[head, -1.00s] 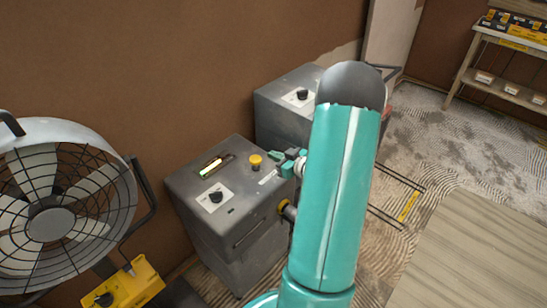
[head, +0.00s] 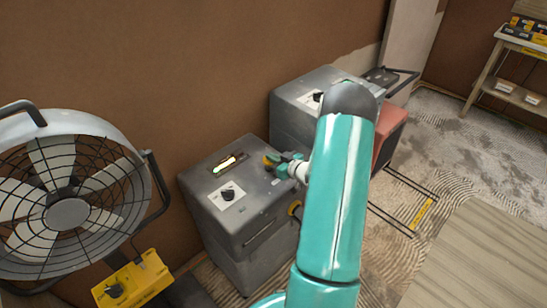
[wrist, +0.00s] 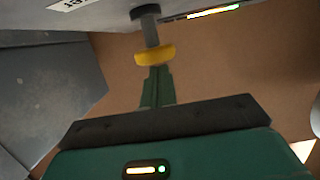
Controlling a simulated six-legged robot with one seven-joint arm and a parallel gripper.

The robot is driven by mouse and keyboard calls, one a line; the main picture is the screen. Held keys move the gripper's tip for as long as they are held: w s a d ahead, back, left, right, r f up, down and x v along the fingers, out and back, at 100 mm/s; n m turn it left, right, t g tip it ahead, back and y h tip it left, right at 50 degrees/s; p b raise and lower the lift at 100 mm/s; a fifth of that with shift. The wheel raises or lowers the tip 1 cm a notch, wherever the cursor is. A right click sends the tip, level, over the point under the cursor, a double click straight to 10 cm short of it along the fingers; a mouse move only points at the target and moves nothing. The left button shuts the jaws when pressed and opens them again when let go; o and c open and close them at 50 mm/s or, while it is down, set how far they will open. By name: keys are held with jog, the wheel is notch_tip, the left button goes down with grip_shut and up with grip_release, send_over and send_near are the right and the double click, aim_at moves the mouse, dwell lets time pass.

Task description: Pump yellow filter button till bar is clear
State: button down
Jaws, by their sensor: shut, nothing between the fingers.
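The yellow filter button (head: 268,161) stands on top of the grey filter box (head: 262,195), partly hidden by my gripper in the head view. In the wrist view, the button (wrist: 155,54) is a yellow cap on a raised grey stem. My gripper (head: 276,163) is shut and empty. Its green fingers (wrist: 157,86) point at the cap, and the tips overlap it; I cannot tell whether they press it. The bar (wrist: 213,12) also shows in the wrist view.
A black knob (head: 229,194) on a white plate sits near the bar. A large fan (head: 68,213) and a yellow unit (head: 132,281) stand at left. A second grey box (head: 300,97) stands close behind. Wooden boards (head: 470,250) lie at right.

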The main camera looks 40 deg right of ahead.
jog(key=shift+f, duration=1.45)
